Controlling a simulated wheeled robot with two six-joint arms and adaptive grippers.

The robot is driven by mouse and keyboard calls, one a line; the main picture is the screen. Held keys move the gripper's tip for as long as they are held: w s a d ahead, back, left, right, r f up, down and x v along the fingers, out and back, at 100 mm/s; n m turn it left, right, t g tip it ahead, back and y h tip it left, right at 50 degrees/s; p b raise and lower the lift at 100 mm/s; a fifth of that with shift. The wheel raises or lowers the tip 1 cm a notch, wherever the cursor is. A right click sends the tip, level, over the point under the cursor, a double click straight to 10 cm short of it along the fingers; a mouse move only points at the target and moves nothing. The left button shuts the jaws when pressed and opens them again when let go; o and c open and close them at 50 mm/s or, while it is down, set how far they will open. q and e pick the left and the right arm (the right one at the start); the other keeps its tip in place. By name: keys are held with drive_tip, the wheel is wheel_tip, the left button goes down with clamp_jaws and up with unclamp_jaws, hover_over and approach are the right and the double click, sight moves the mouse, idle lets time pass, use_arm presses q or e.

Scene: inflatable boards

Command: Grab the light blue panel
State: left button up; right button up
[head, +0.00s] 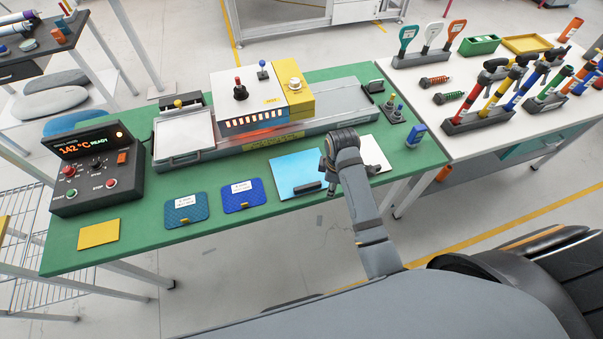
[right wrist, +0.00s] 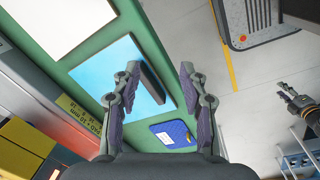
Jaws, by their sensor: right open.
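The light blue panel (head: 293,172) lies flat on the green-topped table. A dark bar-shaped handle (head: 309,188) stands along its front edge. My right gripper (head: 328,168) is over the panel's right side in the head view. In the right wrist view, my right gripper (right wrist: 160,72) is open and empty. The panel (right wrist: 112,78) also shows there, with its dark handle (right wrist: 152,86) appearing between the open fingers, closer to the left one. A dark jointed part at the right edge of that view looks like my left gripper (right wrist: 292,100); its jaws are unclear.
Left of the panel lie a blue panel (head: 242,196), a darker teal-blue panel (head: 187,210) and a yellow one (head: 98,234). A white panel (head: 373,152) lies to the right. Behind stands a sealing machine (head: 243,98). A control box (head: 95,167) occupies the table's left end.

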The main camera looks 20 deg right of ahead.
drive_tip(key=w+a+r+n+g, duration=0.1)
drive_tip(key=w+a+r+n, duration=0.1)
drive_tip(key=w+a+n, duration=0.3)
drive_tip(key=n, duration=0.1)
hover_over(311, 185)
drive_tip(key=f, duration=0.5)
drive_tip(key=shift+s+d+p, duration=0.2)
drive_tip(key=shift+d+p, duration=0.1)
drive_tip(key=shift+p, duration=0.1)
drive_tip(key=shift+w+f, duration=0.1)
drive_tip(key=shift+f, duration=0.2)
drive_tip(key=shift+a+f+p, duration=0.2)
drive_tip(key=shift+f+p, duration=0.1)
drive_tip(key=shift+f, duration=0.05)
wheel_tip(311, 185, down, 4)
drive_tip(key=shift+w+a+f, duration=0.15)
drive_tip(key=shift+f, duration=0.05)
clamp_jaws()
drive_tip(key=shift+r, duration=0.1)
